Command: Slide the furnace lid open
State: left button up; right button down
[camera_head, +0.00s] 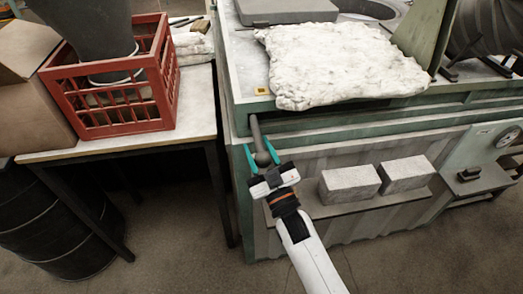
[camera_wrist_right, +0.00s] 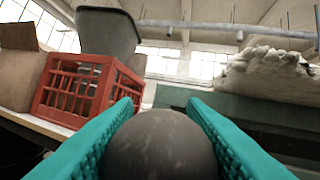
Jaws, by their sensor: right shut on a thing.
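The green furnace (camera_head: 340,125) stands at the right, with a dark grey slab (camera_head: 285,9), which looks like its lid, on top. Beside the slab is part of a round opening (camera_head: 370,8). A grey rod handle (camera_head: 256,130) with a ball knob (camera_head: 262,158) comes out of the furnace's front left corner. My right gripper (camera_head: 259,147) is shut on the ball knob, one teal finger on each side. In the right wrist view the round knob (camera_wrist_right: 160,148) fills the space between the fingers. My left gripper is not in view.
A white crumpled blanket (camera_head: 340,62) lies on the furnace top. Two pale bricks (camera_head: 349,184) sit on a front shelf. At left, a table (camera_head: 190,130) holds a red crate (camera_head: 125,118) with a grey bucket (camera_head: 95,35). Floor is clear in front.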

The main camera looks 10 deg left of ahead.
jog(key=shift+s+a+f, duration=0.1)
jog(key=shift+a+f, duration=0.05)
jog(key=c, duration=1.2)
grip_release()
jog(key=o, duration=0.3)
jog(key=shift+a, duration=0.15)
jog(key=shift+s, duration=0.1)
jog(key=b+v, duration=0.2)
jog(key=v, duration=0.9)
jog(key=shift+s+b, duration=0.35)
jog(key=shift+b, duration=0.05)
